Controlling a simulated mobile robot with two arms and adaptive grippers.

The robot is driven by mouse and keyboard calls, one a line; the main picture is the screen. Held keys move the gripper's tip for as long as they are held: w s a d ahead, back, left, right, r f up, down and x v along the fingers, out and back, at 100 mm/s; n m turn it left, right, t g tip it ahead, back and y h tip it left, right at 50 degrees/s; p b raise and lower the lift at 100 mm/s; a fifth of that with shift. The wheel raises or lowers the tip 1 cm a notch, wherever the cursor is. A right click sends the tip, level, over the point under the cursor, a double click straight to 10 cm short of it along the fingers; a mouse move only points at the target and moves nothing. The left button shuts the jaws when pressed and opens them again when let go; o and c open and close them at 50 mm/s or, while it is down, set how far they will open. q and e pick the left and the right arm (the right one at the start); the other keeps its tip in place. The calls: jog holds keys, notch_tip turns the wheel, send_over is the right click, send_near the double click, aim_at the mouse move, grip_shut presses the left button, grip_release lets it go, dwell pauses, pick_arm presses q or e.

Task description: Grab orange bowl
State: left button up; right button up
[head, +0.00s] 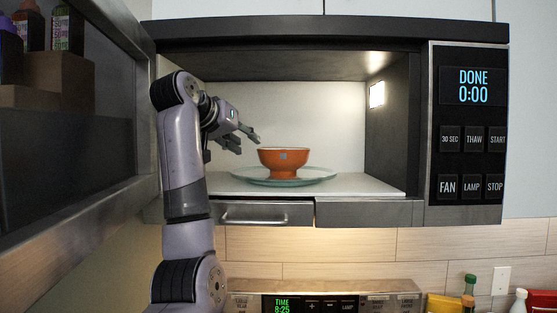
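The orange bowl (283,160) stands upright on a round glass plate (318,177) inside the open microwave (345,187). My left gripper (246,140) reaches into the microwave from the left. Its fingers are spread apart and empty, just left of the bowl's rim, with a small gap showing between them and the bowl. My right gripper is not in view.
The open microwave door (70,130) stands along the left side. The control panel (470,125) on the right reads DONE 0:00. There is free room right of the bowl inside. A stove panel (325,303) and several bottles show below.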

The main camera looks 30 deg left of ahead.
pick_arm(q)
jog(key=w, duration=0.1)
jog(key=w+p, duration=0.1)
jog(key=w+f, duration=0.1)
jog(key=shift+d, duration=0.25)
jog(key=p+x, duration=0.2)
jog(key=x, duration=0.1)
jog(key=shift+w+a, duration=0.15)
jog(key=shift+a, duration=0.25)
jog(key=p+x, duration=0.2)
jog(key=x, duration=0.1)
jog(key=shift+w+d+f, duration=0.1)
jog(key=shift+w+f, duration=0.15)
jog(key=shift+c, duration=0.5)
jog(key=c, duration=0.5)
grip_shut()
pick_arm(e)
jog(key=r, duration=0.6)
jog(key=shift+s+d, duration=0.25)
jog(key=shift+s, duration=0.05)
